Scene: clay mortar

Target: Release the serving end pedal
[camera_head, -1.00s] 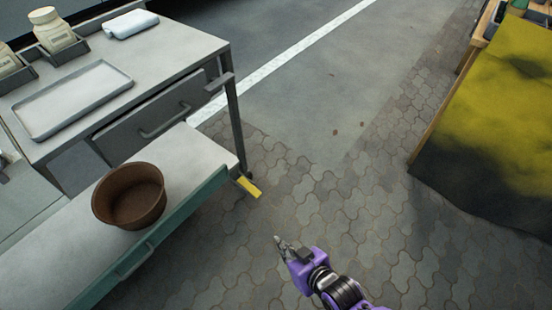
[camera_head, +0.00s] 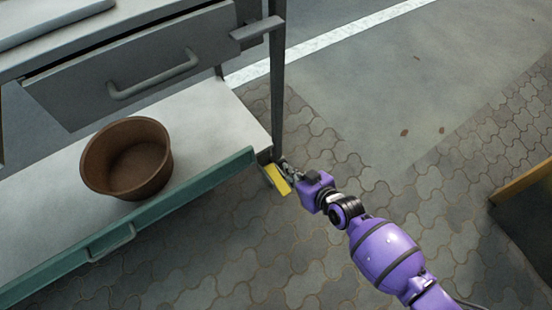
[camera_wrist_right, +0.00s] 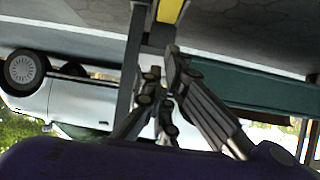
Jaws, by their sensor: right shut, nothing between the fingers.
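The yellow pedal (camera_head: 278,180) sticks out at the right end of the cart's lower green-fronted shelf, beside the cart's leg. In the right wrist view, the pedal (camera_wrist_right: 170,10) shows at the top edge, just beyond the fingers. My right gripper (camera_head: 284,164) is at the pedal, its fingers shut and empty. Its fingertips overlap the pedal's upper right side in the head view; I cannot tell whether they touch it. The fingers also show in the wrist view (camera_wrist_right: 162,75). My left gripper is not in view.
A brown bowl (camera_head: 128,158) stands on the lower shelf (camera_head: 215,115). A grey drawer (camera_head: 130,66) with a handle is above it. A wooden edge (camera_head: 522,184) is at the far right. Paving around the cart is clear. The wrist view shows a parked car (camera_wrist_right: 75,98) upside down.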

